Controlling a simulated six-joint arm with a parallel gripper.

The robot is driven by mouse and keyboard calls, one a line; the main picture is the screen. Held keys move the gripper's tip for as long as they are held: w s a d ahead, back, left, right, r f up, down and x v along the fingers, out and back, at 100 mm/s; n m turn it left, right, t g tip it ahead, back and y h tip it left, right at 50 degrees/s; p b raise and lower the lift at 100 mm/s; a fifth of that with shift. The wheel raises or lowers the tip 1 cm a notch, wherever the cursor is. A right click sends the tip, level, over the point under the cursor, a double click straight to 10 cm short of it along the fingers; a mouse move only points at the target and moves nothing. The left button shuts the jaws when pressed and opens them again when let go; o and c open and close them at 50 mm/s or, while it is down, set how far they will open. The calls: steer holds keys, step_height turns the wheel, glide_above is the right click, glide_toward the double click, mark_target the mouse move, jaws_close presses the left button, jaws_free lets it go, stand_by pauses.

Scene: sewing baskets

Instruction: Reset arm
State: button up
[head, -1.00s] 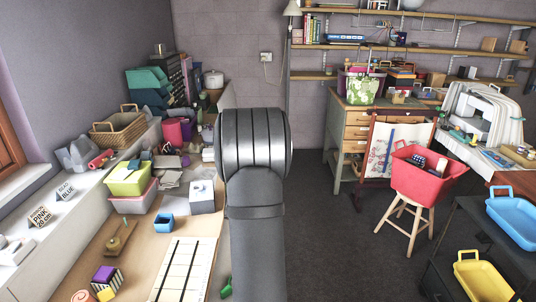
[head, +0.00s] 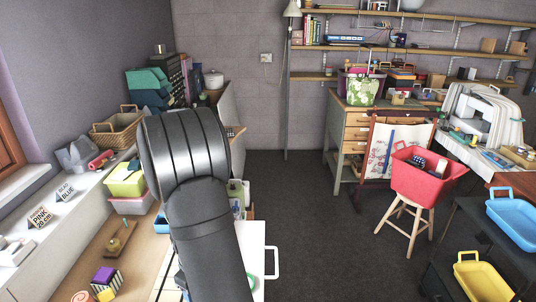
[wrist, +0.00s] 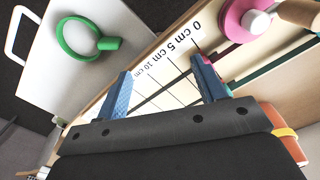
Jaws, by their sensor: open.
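My gripper (wrist: 160,65) is open and empty in the wrist view, its two blue fingers spread over a pale measuring board (wrist: 165,88) with lines marked 0 cm, 5 cm and 10 cm. In the head view my dark arm fills the middle left, and my gripper does not show. The arm hides most of the measuring board there. A green ring (wrist: 67,46) lies on a white surface (wrist: 42,60) with a white handle, at the wrist view's upper left. A pink spool (wrist: 232,22) is at its upper right.
The workbench (head: 88,262) at left holds a purple-topped striped box (head: 106,277) and a green-and-pink tub stack. A red basket (head: 418,180) stands on a stool at right. Blue (head: 512,222) and yellow (head: 478,278) baskets are at lower right. Floor between is clear.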

steer(key=s+a+r+n, duration=0.2)
steer(key=s+a+n, duration=0.1)
steer(key=s+a, duration=0.8)
steer(key=shift+s+a, duration=0.4)
steer(key=shift+a, duration=0.45)
steer(key=shift+r, duration=0.1)
steer(key=w+d+f+m, duration=0.2)
steer(key=w+d+m, duration=0.1)
steer(key=w+d, duration=0.9)
steer(key=shift+d, duration=0.45)
steer(key=shift+f, duration=0.1)
steer(key=shift+s+a, duration=0.1)
